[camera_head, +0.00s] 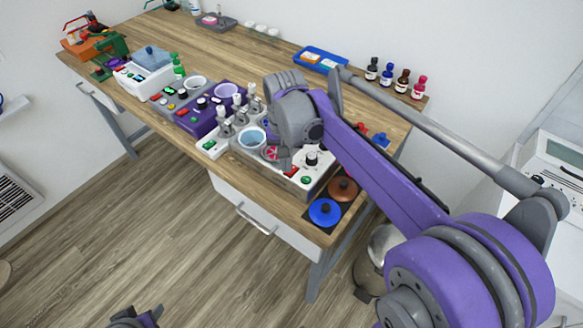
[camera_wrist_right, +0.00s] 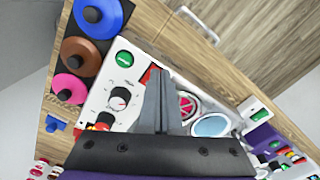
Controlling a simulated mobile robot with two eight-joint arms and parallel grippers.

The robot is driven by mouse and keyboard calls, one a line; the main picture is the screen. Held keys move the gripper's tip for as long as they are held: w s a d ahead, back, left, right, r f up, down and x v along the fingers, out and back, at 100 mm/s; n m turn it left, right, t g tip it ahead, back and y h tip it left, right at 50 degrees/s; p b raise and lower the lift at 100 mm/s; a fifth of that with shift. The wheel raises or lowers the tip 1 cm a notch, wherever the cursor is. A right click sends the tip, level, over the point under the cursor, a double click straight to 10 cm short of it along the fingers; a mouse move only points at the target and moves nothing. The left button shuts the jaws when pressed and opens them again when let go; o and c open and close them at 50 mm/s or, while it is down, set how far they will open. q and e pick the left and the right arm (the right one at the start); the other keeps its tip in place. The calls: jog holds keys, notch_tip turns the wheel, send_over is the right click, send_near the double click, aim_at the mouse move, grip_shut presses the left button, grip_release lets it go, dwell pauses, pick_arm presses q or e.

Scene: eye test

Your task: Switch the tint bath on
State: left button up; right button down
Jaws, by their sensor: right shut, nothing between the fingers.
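The white unit with coloured wells, which I take to be the tint bath (camera_head: 316,160), stands near the right front corner of the bench. It also shows in the wrist view (camera_wrist_right: 97,101), with a black-and-white knob (camera_wrist_right: 119,98), a green button or lamp (camera_wrist_right: 123,58) and a red switch (camera_wrist_right: 146,76). My right gripper (camera_head: 284,162) is shut and empty, low over this unit. In the wrist view its fingertips (camera_wrist_right: 160,72) are close beside the red switch and partly cover it; contact cannot be told. A part of my left arm (camera_head: 137,318) shows at the bottom edge.
Blue (camera_head: 325,212) and brown (camera_head: 343,188) lids lie on a dark mat at the bench's right front corner. A purple unit (camera_head: 205,115) and other devices stand left of the white one. Small bottles (camera_head: 403,80) and a blue tray (camera_head: 321,60) are behind.

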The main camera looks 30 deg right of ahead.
aim_at(287, 177)
pick_arm(q)
jog(key=shift+s+f+b, duration=0.2)
jog(key=shift+f+b, duration=0.35)
jog(key=shift+f, duration=0.1)
pick_arm(e)
jog(key=shift+f, duration=0.95)
jog(key=shift+r, duration=0.1)
pick_arm(q)
jog(key=r+p, duration=0.1)
jog(key=w+r+p, duration=0.1)
jog(key=r, duration=0.1)
jog(key=w+r+p, duration=0.1)
jog(key=r+p, duration=0.1)
jog(key=shift+r, duration=0.15)
pick_arm(e)
notch_tip(287, 177, up, 7)
jog(key=s+a+f+n+t, duration=0.3)
jog(key=s+f, duration=0.1)
jog(key=s, duration=0.3)
jog(key=s+a+f+n+t, duration=0.2)
jog(key=s+a+f+n, duration=0.1)
jog(key=s, duration=0.3)
jog(key=shift+s+a+f+n+t, duration=0.35)
jog(key=shift+a+f+n+t, duration=0.05)
jog(key=shift+f+n, duration=0.35)
